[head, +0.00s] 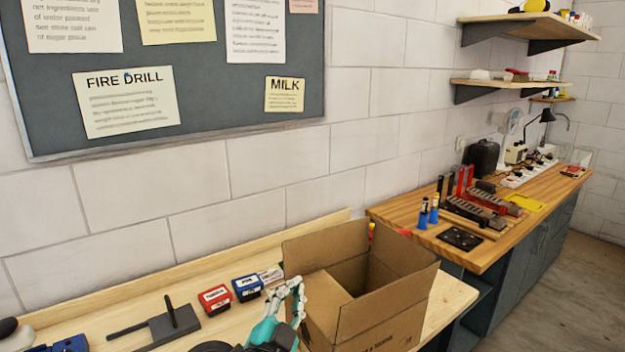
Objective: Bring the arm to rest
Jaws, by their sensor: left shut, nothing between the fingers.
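My left gripper (291,296) is low in the middle of the head view, with a teal body and pale fingers. Its fingers are shut with nothing between them. It is at the left side of an open cardboard box (385,315), close to the box's left wall; I cannot tell whether they touch. Part of the arm shows below it at the bottom edge. My right gripper is not in view.
The box stands on a light wooden bench (110,297). Left of it are a red box (215,299), a blue box (247,288) and a dark metal stand (172,322). A second wooden bench (400,212) with tools is at right. A noticeboard (200,80) hangs above.

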